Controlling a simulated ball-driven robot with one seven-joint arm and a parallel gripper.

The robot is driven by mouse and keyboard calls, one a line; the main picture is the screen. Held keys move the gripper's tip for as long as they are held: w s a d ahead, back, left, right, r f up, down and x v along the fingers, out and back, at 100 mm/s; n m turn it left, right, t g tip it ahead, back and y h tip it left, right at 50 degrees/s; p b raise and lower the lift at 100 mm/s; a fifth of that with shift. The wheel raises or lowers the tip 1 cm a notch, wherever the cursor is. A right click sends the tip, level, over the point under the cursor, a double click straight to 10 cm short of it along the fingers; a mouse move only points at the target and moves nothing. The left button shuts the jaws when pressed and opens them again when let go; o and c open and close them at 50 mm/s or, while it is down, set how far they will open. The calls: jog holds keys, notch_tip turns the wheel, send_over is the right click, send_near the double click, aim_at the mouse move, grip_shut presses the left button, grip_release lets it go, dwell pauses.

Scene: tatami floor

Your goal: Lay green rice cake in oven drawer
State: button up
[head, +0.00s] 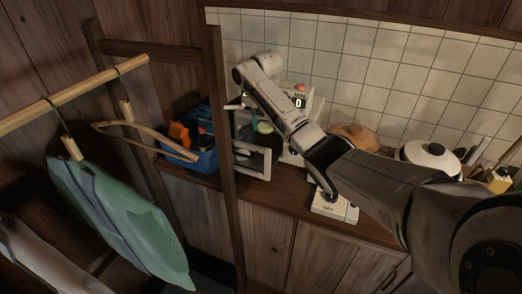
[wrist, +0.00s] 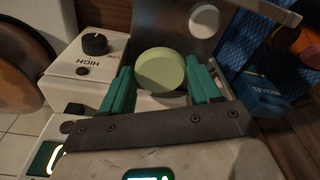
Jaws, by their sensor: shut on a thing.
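The green rice cake (wrist: 160,70) is a pale green disc between the two teal fingers of my gripper (wrist: 162,78) in the wrist view. My gripper is shut on it. In the head view the cake (head: 265,127) shows small and pale at the end of my arm, over the oven's pulled-out drawer (head: 253,163), whose light frame extends to the left of the oven. A grey metal surface lies behind the cake. Whether the cake touches the drawer floor, I cannot tell.
A blue crate (head: 205,160) with orange and dark items stands left of the drawer, behind a wooden post (head: 225,150). A brown round thing (head: 355,136) and a white-lidded pot (head: 430,152) stand to the right. Clothes on hangers (head: 120,215) fill the left foreground.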

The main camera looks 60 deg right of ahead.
notch_tip(320, 180, down, 12)
jog(key=shift+f, duration=0.15)
dwell(0.3)
jog(key=shift+f, duration=0.1)
jog(key=shift+f, duration=0.15)
jog(key=o, duration=1.1)
jog(key=shift+c, duration=0.2)
jog(key=r, duration=0.4)
jog(key=a+r, duration=0.1)
jog(key=r, duration=0.7)
jog(key=shift+s+a+r, duration=0.15)
jog(key=shift+s+r, duration=0.05)
jog(key=shift+s, duration=0.15)
